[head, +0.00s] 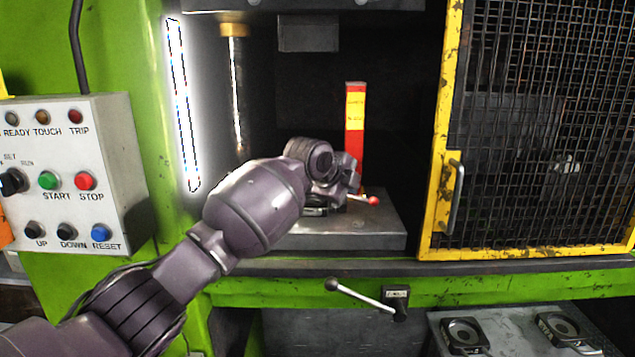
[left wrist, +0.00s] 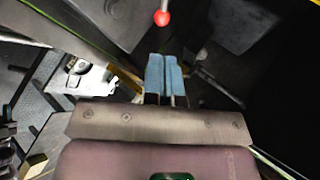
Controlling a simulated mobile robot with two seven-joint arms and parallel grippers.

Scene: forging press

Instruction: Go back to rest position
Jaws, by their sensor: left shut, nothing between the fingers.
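My left arm reaches from the lower left into the press opening in the head view. My left gripper shows in the left wrist view as two blue fingertips (left wrist: 164,72) side by side, shut and empty. In the head view its fingers are hidden behind my wrist. A red ball knob (head: 373,201) on a thin rod sits just right of my wrist, over the press bed (head: 385,232). The knob also shows in the left wrist view (left wrist: 161,18), ahead of the fingertips and apart from them in the picture. My right gripper is in neither view.
A red and yellow post (head: 355,130) stands behind my wrist. A yellow-framed mesh guard (head: 449,150) is at the right, a control box (head: 75,170) at the left. A lever (head: 365,298) juts out below the bed. A table (head: 500,325) at lower right holds dark dies.

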